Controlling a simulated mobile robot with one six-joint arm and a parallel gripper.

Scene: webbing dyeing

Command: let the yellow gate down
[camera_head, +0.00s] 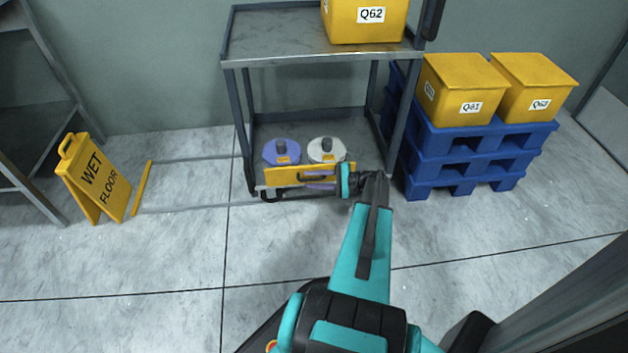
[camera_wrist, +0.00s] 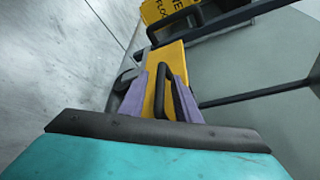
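The yellow gate (camera_head: 283,174) stands upright across the front of the cart's lower shelf. In the wrist view the gate (camera_wrist: 160,58) runs away from me, with a black bar handle (camera_wrist: 167,90) on its face. My gripper (camera_head: 312,180) is at the gate's right part, by the handle. In the wrist view the two purple fingers of my gripper (camera_wrist: 160,80) are apart, one on each side of the handle, with yellow showing between them. Whether a finger touches the handle cannot be told.
The grey cart (camera_head: 300,62) carries a yellow bin (camera_head: 364,22). Blue pallets (camera_head: 470,150) with bins stand right. A wet floor sign (camera_head: 96,180) stands left. Floor in front is clear.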

